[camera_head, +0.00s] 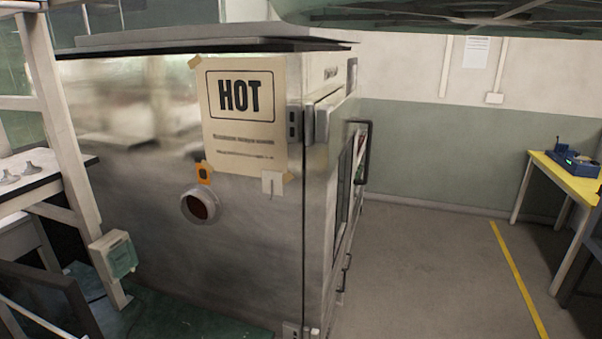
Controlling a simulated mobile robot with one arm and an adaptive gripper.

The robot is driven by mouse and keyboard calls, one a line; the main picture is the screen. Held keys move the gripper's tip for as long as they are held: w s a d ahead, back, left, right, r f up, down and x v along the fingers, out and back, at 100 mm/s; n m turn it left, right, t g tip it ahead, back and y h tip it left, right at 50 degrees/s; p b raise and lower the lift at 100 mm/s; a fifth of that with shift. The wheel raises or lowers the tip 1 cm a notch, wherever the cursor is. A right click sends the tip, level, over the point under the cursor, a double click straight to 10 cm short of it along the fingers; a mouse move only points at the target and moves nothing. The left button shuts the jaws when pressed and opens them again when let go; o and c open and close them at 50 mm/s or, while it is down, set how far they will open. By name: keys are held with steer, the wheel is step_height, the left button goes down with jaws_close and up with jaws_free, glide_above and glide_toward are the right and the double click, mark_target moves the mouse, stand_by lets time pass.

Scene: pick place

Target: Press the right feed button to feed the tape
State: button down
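A small blue device (584,168) with a dark blue upright part and a spot of green sits on a yellow-topped table (557,178) at the far right. It may be the tape feeder, but it is too small to tell. I cannot make out any feed button or tape on it. The table runs out of the picture on the right. My gripper is not in view.
A large steel cabinet (250,230) with a HOT sign (240,92) fills the left and middle. Its door handle (366,152) sticks out on the right. Bare floor (430,260) with a yellow line (518,278) lies between cabinet and table. Shelving (62,140) stands at left.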

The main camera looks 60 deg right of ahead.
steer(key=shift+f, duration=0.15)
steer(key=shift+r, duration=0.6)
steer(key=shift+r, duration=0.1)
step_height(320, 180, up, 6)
steer(key=p, duration=0.4)
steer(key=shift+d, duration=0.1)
stand_by(0.7)
